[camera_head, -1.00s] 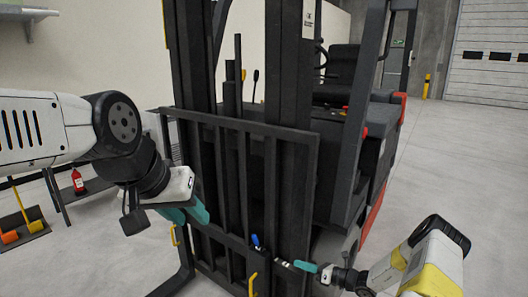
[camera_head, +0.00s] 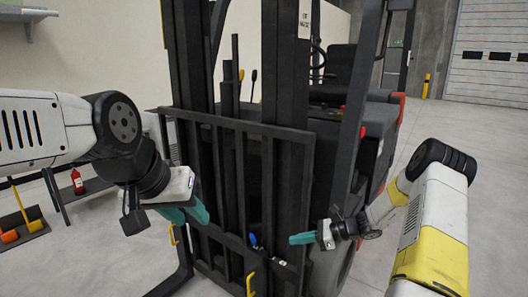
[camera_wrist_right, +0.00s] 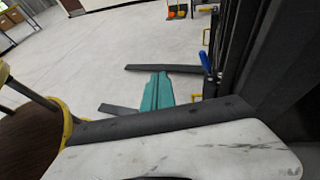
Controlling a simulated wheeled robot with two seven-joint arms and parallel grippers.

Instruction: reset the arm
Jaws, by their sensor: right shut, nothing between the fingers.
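My left gripper (camera_head: 198,212), with teal fingers, hangs in front of the left part of the forklift's carriage; I cannot tell how far its fingers are apart. My right gripper (camera_head: 302,238) is in front of the lower right of the carriage, its teal fingers pointing left. It is shut and empty. In the right wrist view its teal fingers (camera_wrist_right: 158,92) lie together above the grey floor, apart from the forklift parts. No copper tube can be made out in either view.
A black forklift (camera_head: 240,130) fills the middle. A blue handle (camera_head: 253,240) on its carriage is just left of my right fingertips; it also shows in the right wrist view (camera_wrist_right: 205,62). A red extinguisher (camera_head: 78,181) stands far left. Open floor (camera_head: 470,130) lies at right.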

